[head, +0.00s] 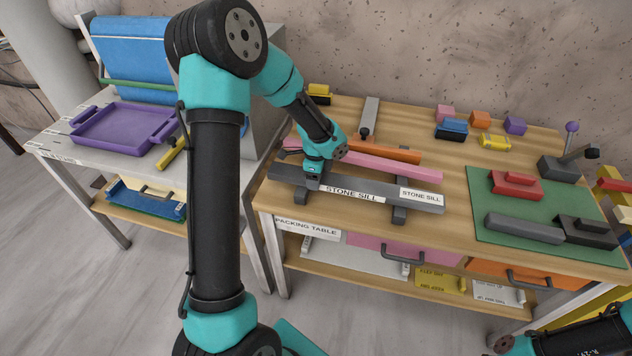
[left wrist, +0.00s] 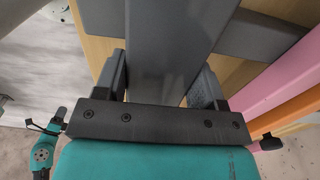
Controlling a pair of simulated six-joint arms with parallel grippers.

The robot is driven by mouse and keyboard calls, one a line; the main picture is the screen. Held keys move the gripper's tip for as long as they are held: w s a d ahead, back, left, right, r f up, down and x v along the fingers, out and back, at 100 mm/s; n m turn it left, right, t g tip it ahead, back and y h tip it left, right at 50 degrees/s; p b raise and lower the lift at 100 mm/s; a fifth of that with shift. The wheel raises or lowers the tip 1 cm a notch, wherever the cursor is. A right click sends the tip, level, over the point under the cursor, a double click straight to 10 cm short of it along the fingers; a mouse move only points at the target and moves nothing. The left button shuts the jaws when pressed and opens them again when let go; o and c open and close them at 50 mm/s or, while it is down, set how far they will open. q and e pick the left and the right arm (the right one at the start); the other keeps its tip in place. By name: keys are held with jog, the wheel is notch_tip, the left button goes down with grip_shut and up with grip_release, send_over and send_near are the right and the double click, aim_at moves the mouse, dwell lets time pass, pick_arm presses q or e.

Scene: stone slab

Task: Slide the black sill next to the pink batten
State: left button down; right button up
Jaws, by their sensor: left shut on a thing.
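The black sill (head: 375,195), a long dark grey bar labelled STONE SILL, lies along the front of the wooden table across two dark cross supports. My left gripper (head: 313,178) is shut on it near its left end. In the left wrist view, my left gripper's fingers (left wrist: 160,78) stand on both sides of the sill (left wrist: 165,40). The pink batten (head: 400,166) lies behind the sill, roughly parallel, with a strip of wood between them. It also shows at the right of the left wrist view (left wrist: 275,85). My right gripper is not seen; part of my right arm shows at lower right.
An orange batten (head: 385,152) lies just behind the pink one. A grey bar with a dark knob (head: 369,115) stands behind that. Coloured blocks (head: 480,119) are at the back. A green mat (head: 490,205) with red and grey pieces is at right.

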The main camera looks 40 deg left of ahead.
pick_arm(q)
jog(key=shift+w+a, duration=0.4)
jog(key=shift+w, duration=0.45)
jog(key=shift+w+a, duration=0.4)
jog(key=shift+w, duration=0.5)
jog(key=shift+w+a, duration=0.4)
jog(key=shift+w, duration=0.45)
jog(key=shift+c, duration=0.7)
grip_release()
notch_tip(320, 180, up, 18)
jog(key=shift+f, duration=0.25)
jog(key=shift+s+d+f, duration=0.1)
